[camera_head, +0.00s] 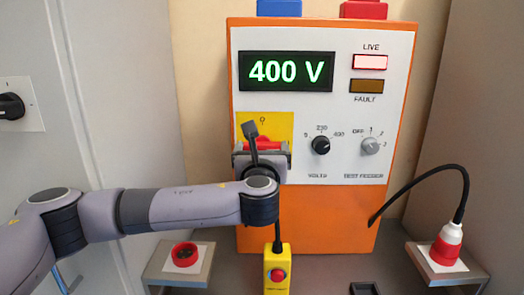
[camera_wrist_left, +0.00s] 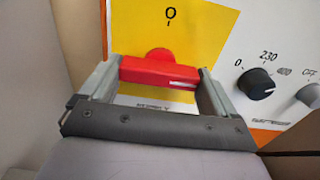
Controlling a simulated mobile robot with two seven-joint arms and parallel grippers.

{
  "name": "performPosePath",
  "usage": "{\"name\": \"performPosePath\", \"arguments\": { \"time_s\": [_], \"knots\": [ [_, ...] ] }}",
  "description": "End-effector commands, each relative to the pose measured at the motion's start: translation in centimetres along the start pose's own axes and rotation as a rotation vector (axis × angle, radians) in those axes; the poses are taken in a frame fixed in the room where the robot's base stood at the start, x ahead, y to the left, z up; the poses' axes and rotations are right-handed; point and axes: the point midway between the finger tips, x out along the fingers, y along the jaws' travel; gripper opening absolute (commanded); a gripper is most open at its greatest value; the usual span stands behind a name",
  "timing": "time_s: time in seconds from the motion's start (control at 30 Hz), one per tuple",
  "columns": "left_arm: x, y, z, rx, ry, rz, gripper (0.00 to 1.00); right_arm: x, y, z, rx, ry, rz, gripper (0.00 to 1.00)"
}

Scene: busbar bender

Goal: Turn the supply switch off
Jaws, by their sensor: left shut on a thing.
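The supply switch is a red rotary handle (camera_wrist_left: 150,72) on a yellow plate (camera_wrist_left: 205,35), with an "O" mark above it. The handle lies roughly horizontal, slightly tilted in the left wrist view, with a short white line toward its right end. In the head view the handle (camera_head: 262,143) is partly hidden by my left gripper (camera_head: 262,150). My left gripper (camera_wrist_left: 160,74) is shut on the handle, one finger at each end. The plate's lower part is mostly covered. The display (camera_head: 287,72) reads 400 V and the LIVE lamp (camera_head: 370,62) is lit. My right gripper is out of view.
The orange cabinet (camera_head: 390,110) also carries a volts knob (camera_head: 320,145) and a test feeder knob (camera_head: 370,146), right of my gripper. A red-white plug (camera_head: 447,245) with black cable stands at right, a red socket (camera_head: 184,254) at left.

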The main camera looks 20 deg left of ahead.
Motion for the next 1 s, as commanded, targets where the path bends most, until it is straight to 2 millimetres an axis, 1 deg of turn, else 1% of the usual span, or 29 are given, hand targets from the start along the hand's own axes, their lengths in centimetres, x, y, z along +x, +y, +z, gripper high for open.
{"name": "performPosePath", "arguments": {
  "time_s": [0.17, 0.37, 1.0],
  "knots": [
    [0.0, 0.0, -0.1, -0.060, -0.001, 0.000, 0.60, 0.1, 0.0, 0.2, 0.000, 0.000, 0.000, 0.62],
    [0.1, 0.0, -0.1, -0.194, 0.000, 0.000, 0.60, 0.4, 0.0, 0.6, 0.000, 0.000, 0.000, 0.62],
    [0.1, 0.0, -0.1, -0.797, 0.000, 0.001, 0.60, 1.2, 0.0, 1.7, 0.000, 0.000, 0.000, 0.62]
  ]
}}
